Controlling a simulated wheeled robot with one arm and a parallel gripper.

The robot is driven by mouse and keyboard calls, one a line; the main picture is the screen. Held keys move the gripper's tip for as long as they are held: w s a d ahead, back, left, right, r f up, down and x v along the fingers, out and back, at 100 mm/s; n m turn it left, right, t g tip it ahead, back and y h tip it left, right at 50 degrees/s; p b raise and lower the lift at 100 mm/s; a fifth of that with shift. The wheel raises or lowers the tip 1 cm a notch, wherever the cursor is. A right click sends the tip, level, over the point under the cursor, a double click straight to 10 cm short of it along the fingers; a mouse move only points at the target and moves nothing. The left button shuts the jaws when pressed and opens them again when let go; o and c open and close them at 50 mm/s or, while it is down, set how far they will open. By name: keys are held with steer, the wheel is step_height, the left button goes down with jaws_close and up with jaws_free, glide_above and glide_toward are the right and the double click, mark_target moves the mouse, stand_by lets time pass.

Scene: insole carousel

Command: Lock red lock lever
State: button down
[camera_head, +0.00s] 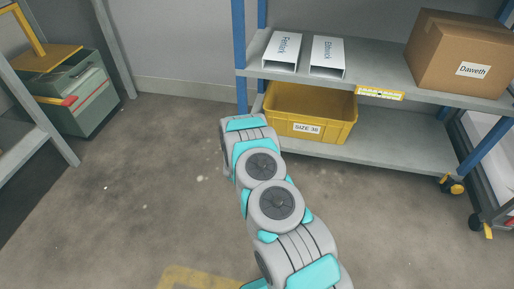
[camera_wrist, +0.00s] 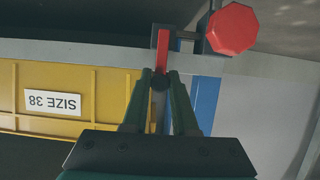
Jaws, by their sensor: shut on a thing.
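In the wrist view, which shows the shelf upside down, my gripper (camera_wrist: 159,76) has its two dark fingertips close together around the lower end of a narrow red lever (camera_wrist: 162,48). The lever stands upright in the picture, against a dark bracket at the shelf edge. A red octagonal knob (camera_wrist: 232,28) sits to the right of the lever, apart from my fingers. In the head view my arm reaches towards the left end of the shelf; my gripper and the lever are hidden behind the arm.
A yellow SIZE 38 bin (camera_head: 311,113) stands on the lower shelf; it also shows in the wrist view (camera_wrist: 108,90). Two white boxes (camera_head: 283,51) (camera_head: 327,57) and a Daweth carton (camera_head: 459,50) stand above. A blue post (camera_head: 240,45) is close. A grey-green cabinet (camera_head: 85,100) stands left, across open floor.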

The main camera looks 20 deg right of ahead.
steer(key=c, duration=0.7)
jaws_free()
steer(key=v, duration=0.7)
steer(key=shift+s+a+r, duration=0.15)
steer(key=shift+s+a, duration=0.1)
